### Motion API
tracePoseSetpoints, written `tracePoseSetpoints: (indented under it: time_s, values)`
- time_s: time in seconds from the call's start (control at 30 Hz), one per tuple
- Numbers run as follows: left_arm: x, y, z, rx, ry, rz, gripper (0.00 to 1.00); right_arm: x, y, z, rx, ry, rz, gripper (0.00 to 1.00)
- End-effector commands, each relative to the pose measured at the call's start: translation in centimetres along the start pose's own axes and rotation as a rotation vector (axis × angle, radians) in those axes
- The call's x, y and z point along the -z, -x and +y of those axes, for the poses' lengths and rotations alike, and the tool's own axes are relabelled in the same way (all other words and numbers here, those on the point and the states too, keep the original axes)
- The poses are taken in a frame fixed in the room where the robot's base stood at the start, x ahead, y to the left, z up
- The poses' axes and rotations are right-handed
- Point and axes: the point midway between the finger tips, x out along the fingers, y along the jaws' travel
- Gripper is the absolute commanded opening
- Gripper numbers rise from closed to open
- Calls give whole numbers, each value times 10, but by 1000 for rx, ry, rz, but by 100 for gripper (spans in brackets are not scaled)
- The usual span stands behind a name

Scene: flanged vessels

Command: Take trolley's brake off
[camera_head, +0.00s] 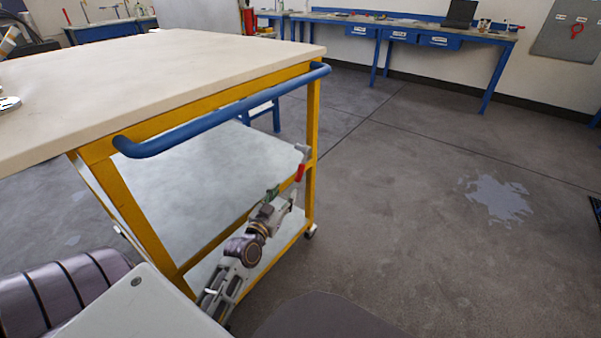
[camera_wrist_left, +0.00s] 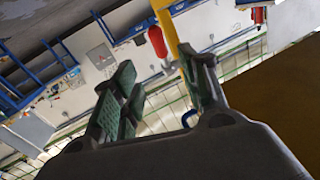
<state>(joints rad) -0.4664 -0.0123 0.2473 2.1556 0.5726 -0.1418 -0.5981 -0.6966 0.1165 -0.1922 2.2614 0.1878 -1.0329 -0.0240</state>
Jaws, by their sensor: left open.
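The trolley (camera_head: 190,75) has a pale top, a yellow frame, a blue push bar (camera_head: 225,110) and a lower shelf. Its brake lever has a red grip (camera_head: 300,173) and a grey upper part, beside the yellow leg at the near right corner. My left gripper (camera_head: 280,199) is just below and left of the red grip. In the left wrist view, my left gripper (camera_wrist_left: 162,85) has its fingers spread with nothing between them. The red grip (camera_wrist_left: 157,41) shows beyond the fingertips, apart from them, next to the yellow leg (camera_wrist_left: 170,32). My right gripper is out of view.
A caster (camera_head: 310,231) is under the trolley's near right corner. Blue workbenches (camera_head: 400,30) stand along the back wall, with a laptop (camera_head: 460,13) on one. The grey floor (camera_head: 430,190) to the right is open, with a pale patch (camera_head: 497,199).

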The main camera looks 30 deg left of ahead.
Motion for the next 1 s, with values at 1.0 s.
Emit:
tracePoseSetpoints:
  time_s: [1.0]
  values:
    - [-1, -49, 0, 1, 2, 0, 44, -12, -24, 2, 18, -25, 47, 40]
